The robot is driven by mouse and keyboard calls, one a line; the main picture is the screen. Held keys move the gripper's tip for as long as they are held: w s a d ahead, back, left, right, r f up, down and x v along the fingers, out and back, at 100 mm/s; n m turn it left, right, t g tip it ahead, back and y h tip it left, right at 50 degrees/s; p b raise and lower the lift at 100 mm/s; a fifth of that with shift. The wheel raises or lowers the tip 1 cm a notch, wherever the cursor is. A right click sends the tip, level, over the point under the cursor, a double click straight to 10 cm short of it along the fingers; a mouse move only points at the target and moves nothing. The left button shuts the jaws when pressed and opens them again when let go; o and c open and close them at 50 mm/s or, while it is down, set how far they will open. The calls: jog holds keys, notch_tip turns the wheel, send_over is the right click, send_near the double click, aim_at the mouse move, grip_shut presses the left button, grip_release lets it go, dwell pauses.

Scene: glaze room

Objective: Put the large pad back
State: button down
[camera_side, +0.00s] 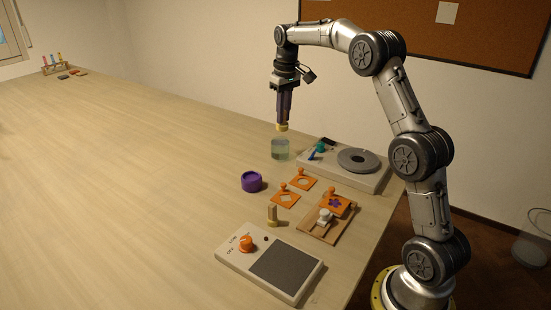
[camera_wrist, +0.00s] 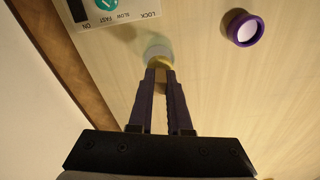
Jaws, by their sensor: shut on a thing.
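The pad is just above a clear glass jar (camera_side: 280,151) with pale greenish liquid; the jar shows as a pale round shape in the wrist view (camera_wrist: 157,50). I cannot tell whether the pad touches the jar. A small tan upright piece (camera_side: 272,216) stands near the control box.
Nearby are a turntable unit (camera_side: 378,181), a purple pot (camera_side: 251,182), orange stencils (camera_side: 303,182) with knobs, and a wooden board (camera_side: 313,229) holding a flower-marked orange piece (camera_side: 337,204). A hotplate-like box (camera_side: 228,255) stands in front.

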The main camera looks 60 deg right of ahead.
jog(key=s+a+r+n, duration=0.2)
jog(key=s+a+n, duration=0.1)
jog(key=s+a, duration=1.05)
jog(key=shift+g, duration=0.4)
jog(key=w+d+f, duration=0.2)
jog(key=w+f, duration=0.1)
jog(key=w+d+f, duration=0.2)
jog(key=w, duration=0.2)
jog(key=w+d+f, duration=0.2)
jog(key=w+f, duration=0.1)
jog(key=w, duration=0.1)
jog(key=shift+w+f, duration=0.1)
jog(key=shift+f, duration=0.25)
jog(key=shift+w+f, duration=0.15)
jog(key=shift+f, duration=0.1)
jog(key=shift+w+d+f, duration=0.1)
jog(key=shift+w+f, duration=0.05)
jog(key=shift+f, duration=0.75)
jog(key=shift+w+d+f, duration=0.1)
jog(key=shift+f, duration=0.75)
jog(key=shift+f, duration=0.15)
jog(key=c, duration=0.9)
grip_release()
jog(key=shift+o, duration=0.2)
